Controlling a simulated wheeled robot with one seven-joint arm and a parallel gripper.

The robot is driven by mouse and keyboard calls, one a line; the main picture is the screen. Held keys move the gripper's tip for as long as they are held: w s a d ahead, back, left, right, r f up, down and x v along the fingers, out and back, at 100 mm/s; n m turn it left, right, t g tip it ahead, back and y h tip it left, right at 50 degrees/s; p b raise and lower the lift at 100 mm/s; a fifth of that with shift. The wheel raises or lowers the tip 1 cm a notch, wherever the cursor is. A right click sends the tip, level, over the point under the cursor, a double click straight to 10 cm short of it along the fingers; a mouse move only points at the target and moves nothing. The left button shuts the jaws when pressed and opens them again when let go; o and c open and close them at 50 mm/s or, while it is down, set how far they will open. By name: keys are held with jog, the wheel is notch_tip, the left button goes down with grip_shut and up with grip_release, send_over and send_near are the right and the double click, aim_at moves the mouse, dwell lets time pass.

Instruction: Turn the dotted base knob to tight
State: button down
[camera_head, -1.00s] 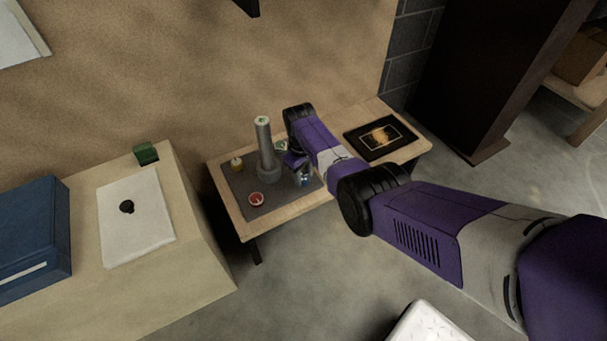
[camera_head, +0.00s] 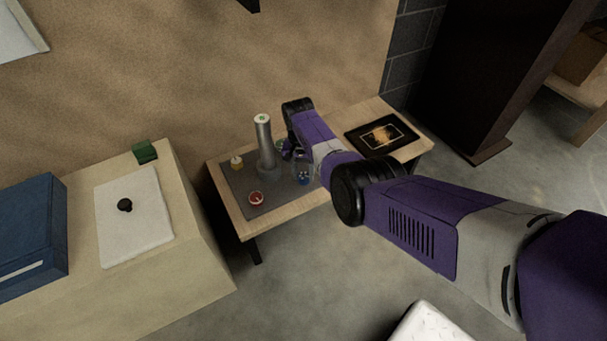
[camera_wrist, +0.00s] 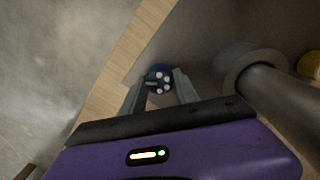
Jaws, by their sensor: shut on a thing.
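The dotted base knob (camera_wrist: 159,74) is blue with several white dots on its top. It sits on a dark grey plate (camera_wrist: 203,48) and also shows in the head view (camera_head: 304,179). My gripper (camera_wrist: 158,88) is shut on the knob, with one finger at each side of it in the wrist view. In the head view my gripper (camera_head: 302,166) reaches down to the knob from behind, partly hidden by my arm. A grey column (camera_head: 264,143) stands upright on the plate next to the knob. I cannot make out any tight mark.
A red knob (camera_head: 256,198), a yellow one (camera_head: 237,163) and a green one (camera_head: 281,145) surround the column. The wooden table (camera_head: 352,126) also holds a black framed board (camera_head: 381,137) at right. A counter with a white panel (camera_head: 134,225) stands at left.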

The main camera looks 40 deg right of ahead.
aim_at(303, 175)
jog(key=m, duration=0.5)
jog(key=shift+m+b, duration=0.4)
dwell(0.4)
jog(key=c, duration=0.9)
grip_release()
jog(key=r+p, duration=0.1)
jog(key=r, duration=0.1)
jog(key=r+p, duration=0.2)
jog(key=r, duration=0.1)
jog(key=r+p, duration=0.1)
jog(key=r, duration=0.2)
jog(key=shift+w, duration=0.25)
jog(key=shift+f, duration=0.1)
